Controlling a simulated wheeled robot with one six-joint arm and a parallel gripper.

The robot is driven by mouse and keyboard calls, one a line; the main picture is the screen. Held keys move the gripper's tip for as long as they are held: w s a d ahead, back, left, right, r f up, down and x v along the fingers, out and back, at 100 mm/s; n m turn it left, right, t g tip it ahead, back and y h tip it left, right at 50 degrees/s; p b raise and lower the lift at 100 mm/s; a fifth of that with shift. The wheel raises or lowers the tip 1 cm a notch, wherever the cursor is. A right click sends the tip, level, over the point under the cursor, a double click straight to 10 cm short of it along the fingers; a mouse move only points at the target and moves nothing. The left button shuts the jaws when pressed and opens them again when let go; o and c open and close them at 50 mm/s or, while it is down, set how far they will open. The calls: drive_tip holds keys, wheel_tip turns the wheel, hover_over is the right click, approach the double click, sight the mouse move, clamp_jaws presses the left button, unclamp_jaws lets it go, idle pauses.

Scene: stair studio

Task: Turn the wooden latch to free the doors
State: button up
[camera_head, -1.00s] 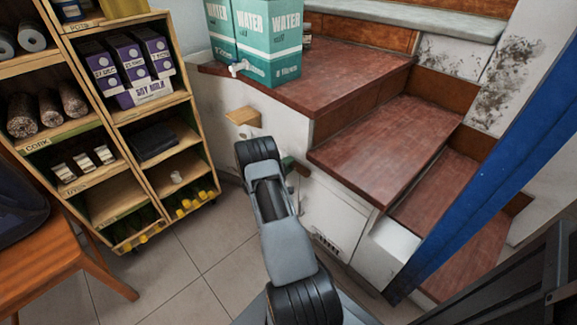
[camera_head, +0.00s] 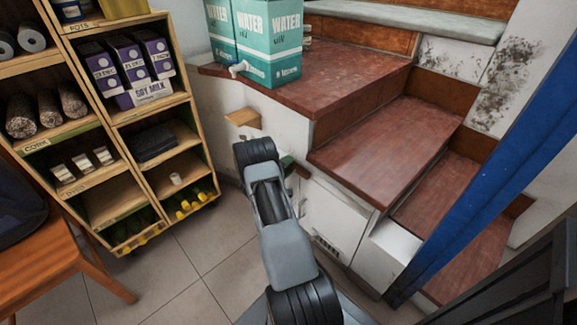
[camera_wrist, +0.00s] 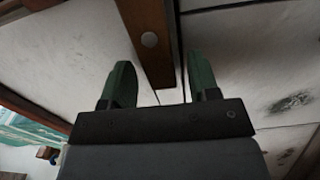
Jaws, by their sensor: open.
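In the head view, white doors (camera_head: 334,216) are set in the side of the steps, and my arm hides much of the latch area.
Red-brown stair treads (camera_head: 390,140) rise above the doors, with teal water boxes (camera_head: 270,45) on the upper one. A wooden shelf unit (camera_head: 108,120) stands at the left, beside an orange-brown wooden chair (camera_head: 60,245). A blue post (camera_head: 490,165) slants at the right. Tiled floor (camera_head: 190,275) is open between.

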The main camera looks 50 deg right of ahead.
drive_tip(key=a+p, duration=0.2)
drive_tip(key=a, duration=1.1)
drive_tip(key=shift+w+a+p, duration=0.2)
drive_tip(key=shift+w+p, duration=0.1)
drive_tip(key=shift+w, duration=0.15)
drive_tip(key=s+a+r+m+g+y+p, duration=0.1)
drive_tip(key=s+a+r+y+p, duration=0.3)
drive_tip(key=r, duration=0.6)
drive_tip(key=s+a+r+g+y+p, duration=0.1)
drive_tip(key=a+r+p, duration=0.1)
drive_tip(key=r+p, duration=0.6)
drive_tip(key=s+a+r+m+g+y+p, duration=0.1)
drive_tip(key=s+a+r+y+p, duration=0.15)
drive_tip(key=r, duration=0.95)
drive_tip(key=s+a+r+n+t+y+p, duration=0.1)
drive_tip(key=s+a+r+t+y+p, duration=0.3)
drive_tip(key=a+r+p, duration=0.3)
drive_tip(key=s+a+r+n+t+y+p, duration=0.2)
drive_tip(key=s+a+r+y+p, duration=0.3)
drive_tip(key=r, duration=1.2)
drive_tip(key=a+t+y+p, duration=0.1)
drive_tip(key=a+p, duration=0.2)
drive_tip(key=a, duration=0.3)
drive_tip(key=shift+s+r+t+y, duration=0.3)
drive_tip(key=shift+r+t+y, duration=0.05)
drive_tip(key=shift+t, duration=0.05)
